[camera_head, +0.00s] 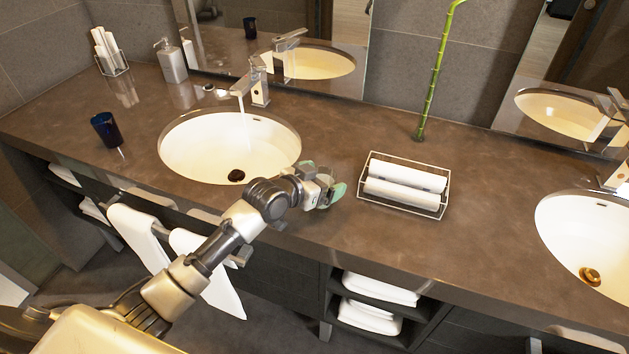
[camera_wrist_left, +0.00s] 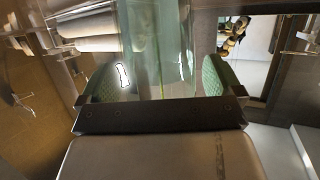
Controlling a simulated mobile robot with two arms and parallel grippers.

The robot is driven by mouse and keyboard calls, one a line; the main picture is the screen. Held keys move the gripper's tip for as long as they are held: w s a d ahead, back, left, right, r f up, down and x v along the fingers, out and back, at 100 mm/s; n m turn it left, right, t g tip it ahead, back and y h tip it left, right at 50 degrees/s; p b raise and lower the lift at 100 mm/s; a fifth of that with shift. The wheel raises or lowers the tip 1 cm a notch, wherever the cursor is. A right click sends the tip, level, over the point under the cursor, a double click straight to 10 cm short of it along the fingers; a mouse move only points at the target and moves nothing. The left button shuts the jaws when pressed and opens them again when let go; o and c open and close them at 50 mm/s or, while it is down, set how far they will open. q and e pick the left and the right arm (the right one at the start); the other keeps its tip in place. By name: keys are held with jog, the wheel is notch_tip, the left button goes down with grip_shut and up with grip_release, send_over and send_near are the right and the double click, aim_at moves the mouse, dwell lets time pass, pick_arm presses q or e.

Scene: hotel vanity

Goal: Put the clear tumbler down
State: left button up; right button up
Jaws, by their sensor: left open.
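The clear tumbler (camera_wrist_left: 160,55) shows in the left wrist view as see-through glass with a faint greenish tint, between the two green finger pads. In the head view I cannot make it out apart from my gripper. My left gripper (camera_head: 327,190) is over the front of the brown counter (camera_head: 350,235), between the left basin and the wire tray. In the wrist view my left gripper (camera_wrist_left: 160,82) is open, its fingers on either side of the glass. Whether the pads touch it I cannot tell. My right gripper is not in view.
The left basin (camera_head: 215,150) is close to my gripper's left. A wire tray (camera_head: 441,212) with rolled white towels is just right of it. A dark blue cup (camera_head: 105,130) stands far left. A green bamboo stalk (camera_head: 432,85) rises behind. Counter right of the tray is clear.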

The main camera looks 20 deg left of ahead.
pick_arm(q)
jog(key=shift+s+a+r, duration=0.1)
jog(key=shift+s+r, duration=0.05)
jog(key=shift+s, duration=0.05)
jog(key=b+v, duration=0.1)
jog(key=v, duration=1)
jog(key=shift+s+r, duration=0.2)
dwell(0.9)
